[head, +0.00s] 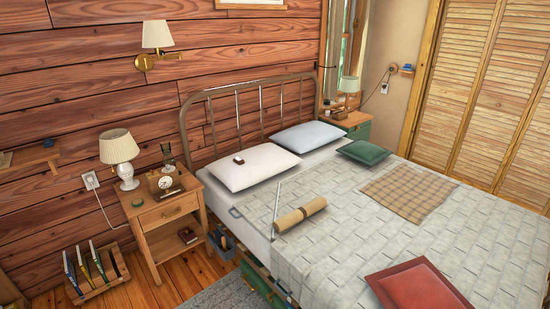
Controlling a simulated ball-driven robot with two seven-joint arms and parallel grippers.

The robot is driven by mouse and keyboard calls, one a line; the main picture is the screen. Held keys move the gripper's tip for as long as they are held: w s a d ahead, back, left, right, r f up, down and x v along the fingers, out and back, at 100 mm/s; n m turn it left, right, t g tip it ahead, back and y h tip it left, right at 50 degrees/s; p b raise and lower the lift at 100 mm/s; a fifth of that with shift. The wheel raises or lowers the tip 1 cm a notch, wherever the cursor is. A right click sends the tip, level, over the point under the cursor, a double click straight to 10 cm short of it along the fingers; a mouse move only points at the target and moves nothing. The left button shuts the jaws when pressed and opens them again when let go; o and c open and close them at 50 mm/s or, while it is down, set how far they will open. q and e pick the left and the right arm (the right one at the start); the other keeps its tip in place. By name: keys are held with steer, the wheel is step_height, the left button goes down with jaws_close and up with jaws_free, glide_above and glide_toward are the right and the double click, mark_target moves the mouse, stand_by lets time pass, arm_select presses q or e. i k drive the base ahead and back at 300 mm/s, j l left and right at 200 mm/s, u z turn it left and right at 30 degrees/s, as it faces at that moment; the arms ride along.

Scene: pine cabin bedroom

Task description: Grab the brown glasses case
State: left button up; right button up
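No object is clearly recognisable as the brown glasses case. A small dark brown object (238,160) lies on the white pillow (257,168); it is too small to tell what it is. Another small dark red-brown object (187,235) lies on the lower shelf of the wooden nightstand (172,211). A larger tan-brown roll (300,216) lies on the grey bedspread, with a thin pale rod beside it. Neither of my grippers is in view.
The bed (350,235) fills the centre and right, with a red cushion (419,287) at its near side. A lamp (120,158) and clock (165,183) stand on the nightstand. A book rack (97,274) is on the floor. Little floor is clear between nightstand and rug (226,294).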

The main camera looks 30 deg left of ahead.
mark_target(239, 160)
steer(key=i+j+z, duration=0.25)
steer(key=j, duration=0.4)
steer(key=j+z, duration=0.25)
steer(key=j, duration=0.45)
steer(key=i+j+z, duration=0.1)
steer(key=j+z, duration=0.2)
steer(key=j, duration=0.4)
